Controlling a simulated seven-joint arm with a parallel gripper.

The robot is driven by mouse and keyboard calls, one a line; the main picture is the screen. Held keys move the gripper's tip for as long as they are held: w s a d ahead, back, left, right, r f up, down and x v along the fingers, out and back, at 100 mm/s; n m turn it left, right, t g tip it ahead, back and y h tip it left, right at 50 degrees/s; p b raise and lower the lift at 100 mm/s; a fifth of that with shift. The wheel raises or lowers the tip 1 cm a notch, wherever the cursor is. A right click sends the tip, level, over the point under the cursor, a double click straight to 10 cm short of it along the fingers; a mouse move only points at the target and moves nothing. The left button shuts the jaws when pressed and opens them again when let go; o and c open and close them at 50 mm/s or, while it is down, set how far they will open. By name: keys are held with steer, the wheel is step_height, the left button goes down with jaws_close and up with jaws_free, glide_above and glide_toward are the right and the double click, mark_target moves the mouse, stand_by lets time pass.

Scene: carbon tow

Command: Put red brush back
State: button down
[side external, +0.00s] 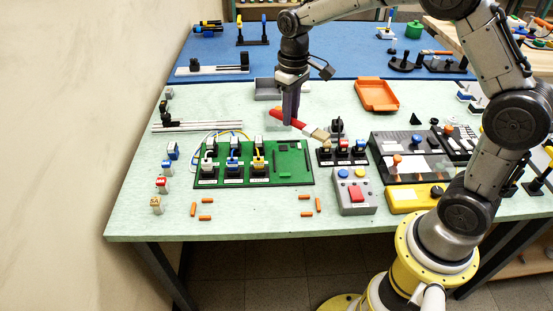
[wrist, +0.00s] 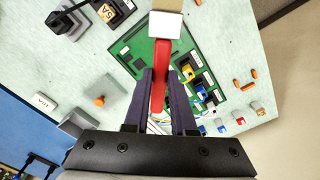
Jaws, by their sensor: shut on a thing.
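The red brush has a red handle (side external: 285,117) and a pale ferrule and bristle end (side external: 317,133). My gripper (side external: 290,118) points down and is shut on the handle. In the side view the brush slants, with its bristle end lower and to the right. In the wrist view the handle (wrist: 160,70) lies between the fingers of my gripper (wrist: 159,88), and the pale head (wrist: 165,25) points to the top edge. The brush appears in front of the green circuit board (wrist: 135,50) there. I cannot tell its exact height above the table.
The green board (side external: 295,178) carries several connector blocks. A black switch block (side external: 328,158) stands close to the bristle end in the side view. A grey tray (side external: 262,96) and an orange tray (side external: 377,96) lie behind. A grey button box (side external: 343,206) stands in front. Orange pegs lie near the front edge.

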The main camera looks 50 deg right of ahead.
steer(key=s+a+f+n, duration=0.3)
steer(key=s+a+n, duration=0.65)
steer(key=s, duration=0.75)
steer(key=m, duration=0.1)
glide_above(257, 209)
steer(key=f, duration=0.9)
steer(key=shift+s+d, duration=0.15)
steer(key=shift+s, duration=0.1)
steer(key=shift+w+f, duration=0.1)
steer(key=shift+f, duration=0.05)
steer(key=shift+w+f, duration=0.15)
steer(key=shift+f, duration=1.45)
steer(key=shift+f, duration=0.2)
steer(key=c, duration=0.7)
jaws_free()
steer(key=shift+c, duration=0.2)
